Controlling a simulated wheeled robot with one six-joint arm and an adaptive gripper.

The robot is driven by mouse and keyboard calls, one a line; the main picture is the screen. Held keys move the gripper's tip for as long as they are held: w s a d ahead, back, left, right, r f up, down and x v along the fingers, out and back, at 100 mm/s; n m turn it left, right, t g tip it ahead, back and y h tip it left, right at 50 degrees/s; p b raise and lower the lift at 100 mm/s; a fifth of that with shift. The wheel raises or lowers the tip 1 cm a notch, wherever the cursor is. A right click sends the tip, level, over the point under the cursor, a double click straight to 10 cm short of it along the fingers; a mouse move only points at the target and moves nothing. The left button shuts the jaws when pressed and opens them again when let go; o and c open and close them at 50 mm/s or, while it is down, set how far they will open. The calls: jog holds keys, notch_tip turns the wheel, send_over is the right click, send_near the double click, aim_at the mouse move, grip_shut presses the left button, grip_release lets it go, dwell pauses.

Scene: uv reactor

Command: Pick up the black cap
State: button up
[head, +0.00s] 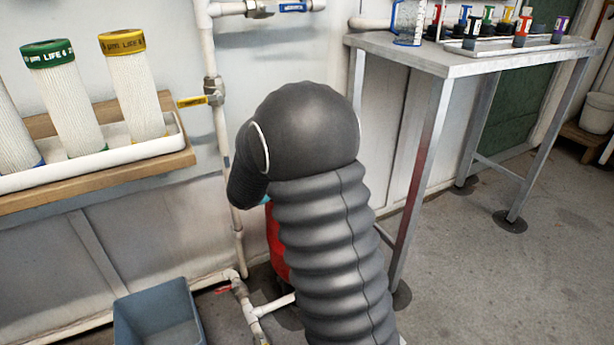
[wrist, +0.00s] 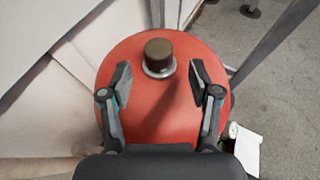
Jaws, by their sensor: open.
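The black cap (wrist: 158,52) looks dark brown-black in the wrist view. It sits on a pale metal collar on top of a round red tank (wrist: 150,112). My gripper (wrist: 159,78) is open, with one finger on each side and nothing between them. In the picture the cap lies just beyond the fingertips, centred between them; I cannot tell the height gap. In the head view my arm hides the cap and the gripper, and only a strip of the red tank (head: 276,243) shows.
White pipes with valves (head: 212,90) run up the wall by the tank. A steel table (head: 455,58) with small bottles stands at right. A wooden shelf (head: 95,177) holds white filter cartridges. A grey-blue bin (head: 157,315) is on the floor. Open floor lies at right.

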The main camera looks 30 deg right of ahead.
jog(key=shift+x, duration=2.65)
jog(key=shift+w+r, duration=0.15)
jog(key=c, duration=0.8)
